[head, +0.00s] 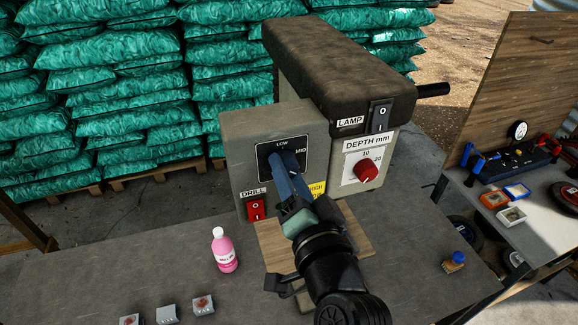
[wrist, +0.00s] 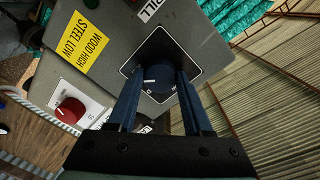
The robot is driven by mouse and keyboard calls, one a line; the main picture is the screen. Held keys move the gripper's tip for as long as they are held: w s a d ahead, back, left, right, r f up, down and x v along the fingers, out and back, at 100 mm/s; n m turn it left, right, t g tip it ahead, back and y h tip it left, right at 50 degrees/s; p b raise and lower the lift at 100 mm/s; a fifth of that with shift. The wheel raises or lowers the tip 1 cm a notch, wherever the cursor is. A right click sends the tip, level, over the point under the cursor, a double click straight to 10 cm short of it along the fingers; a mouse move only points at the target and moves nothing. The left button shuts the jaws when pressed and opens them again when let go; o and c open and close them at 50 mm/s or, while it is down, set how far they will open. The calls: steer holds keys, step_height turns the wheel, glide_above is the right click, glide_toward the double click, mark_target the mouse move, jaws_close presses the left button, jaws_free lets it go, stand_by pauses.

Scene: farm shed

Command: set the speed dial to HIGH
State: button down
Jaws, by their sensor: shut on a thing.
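The dark speed dial (wrist: 158,86) sits on a black square plate on the grey drill housing. In the head view the plate (head: 266,150) shows LOW at its top and MID at its right; the rest of its lettering is hidden behind my gripper. My gripper (head: 287,160) is shut on the dial, with one blue finger on each side, as the wrist view (wrist: 158,80) shows. The dial's white mark points left in the wrist view, toward the side of the red depth knob. I cannot read the label at its tip.
A red depth knob (head: 367,172), a lamp switch (head: 381,115) and a red drill switch (head: 256,210) are close by on the machine. A yellow sign (wrist: 82,46) is beside the dial. A pink bottle (head: 223,250) stands on the bench, with small blocks in front.

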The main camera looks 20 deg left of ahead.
steer(key=shift+m+p, duration=0.45)
steer(key=shift+m, duration=0.55)
steer(key=shift+c, duration=1.6)
jaws_free()
steer(key=b+v, duration=0.5)
steer(key=v, duration=0.8)
